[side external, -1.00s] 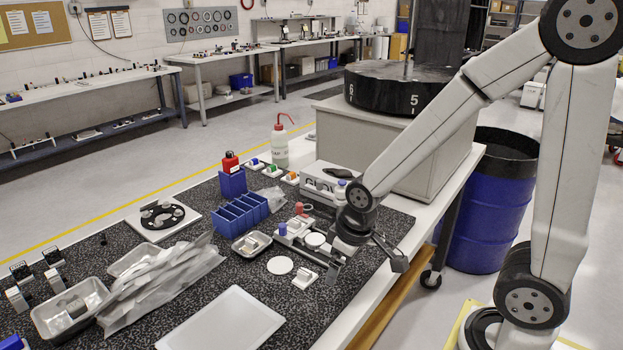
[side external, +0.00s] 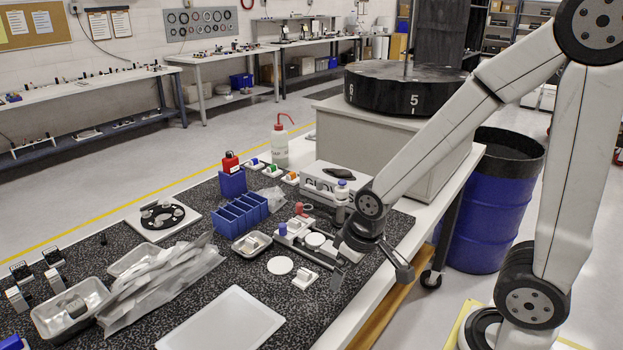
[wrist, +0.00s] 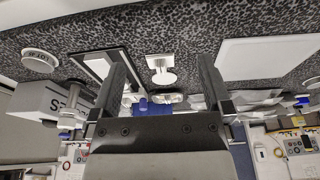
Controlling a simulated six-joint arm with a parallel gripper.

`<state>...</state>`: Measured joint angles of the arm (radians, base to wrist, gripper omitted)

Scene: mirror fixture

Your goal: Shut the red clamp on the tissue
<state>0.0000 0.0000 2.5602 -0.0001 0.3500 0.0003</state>
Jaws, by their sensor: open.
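A small red ring-shaped part (side external: 300,208), which may be the red clamp, stands at the back of the white fixture (side external: 295,240) in the side external view. It is too small to tell whether it is open or shut. I cannot make out the tissue for certain. A white disc (side external: 315,240) sits at the fixture, close to my wrist. My gripper (side external: 371,272) is in front and to the right of the fixture, apart from the red part. The red part cannot be made out there.
A second white disc (side external: 280,265) and a small white block (side external: 304,279) lie in front of the fixture. A glove box (side external: 326,181) stands behind, and a blue bin rack (side external: 240,214) to the left. A white tray (side external: 222,322) lies in front.

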